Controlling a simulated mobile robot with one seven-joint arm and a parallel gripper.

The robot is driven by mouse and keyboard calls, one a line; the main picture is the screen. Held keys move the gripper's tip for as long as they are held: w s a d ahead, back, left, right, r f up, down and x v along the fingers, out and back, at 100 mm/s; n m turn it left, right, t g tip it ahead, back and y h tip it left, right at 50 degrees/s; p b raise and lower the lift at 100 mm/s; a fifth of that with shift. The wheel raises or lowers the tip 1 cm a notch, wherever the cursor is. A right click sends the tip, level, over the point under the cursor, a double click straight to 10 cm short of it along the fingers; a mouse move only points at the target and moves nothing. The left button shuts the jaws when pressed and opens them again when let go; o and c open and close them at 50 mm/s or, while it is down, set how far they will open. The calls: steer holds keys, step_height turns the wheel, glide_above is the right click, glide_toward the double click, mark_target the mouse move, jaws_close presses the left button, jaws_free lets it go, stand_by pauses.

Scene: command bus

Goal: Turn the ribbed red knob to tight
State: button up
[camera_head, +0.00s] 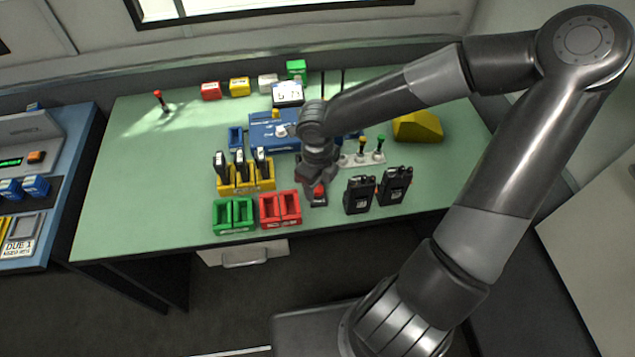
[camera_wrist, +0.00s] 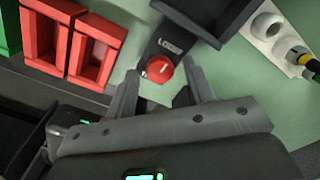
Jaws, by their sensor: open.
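The red knob (camera_wrist: 159,70) sits on a dark mount (camera_wrist: 176,40) and has a pale pointer mark on its face. A white label beside it appears to read LOOSE; no tight label is readable. The knob also shows in the head view (camera_head: 319,189), low at the front of the bench. Its ribs are too small to make out. My gripper (camera_wrist: 161,76) is open, with one finger on each side of the knob. Gaps seem to show between fingers and knob; I cannot tell whether either touches. In the head view my gripper (camera_head: 318,176) is right at the knob.
Red bins (camera_head: 280,222) and green bins (camera_head: 233,228) stand left of the knob. Two black radios (camera_head: 359,194) (camera_head: 394,185) stand close on its right. A white strip with plugs (camera_head: 362,159) lies behind. Yellow chargers (camera_head: 225,186) stand left.

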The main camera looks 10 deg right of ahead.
steer(key=shift+f, duration=0.1)
steer(key=c, duration=1)
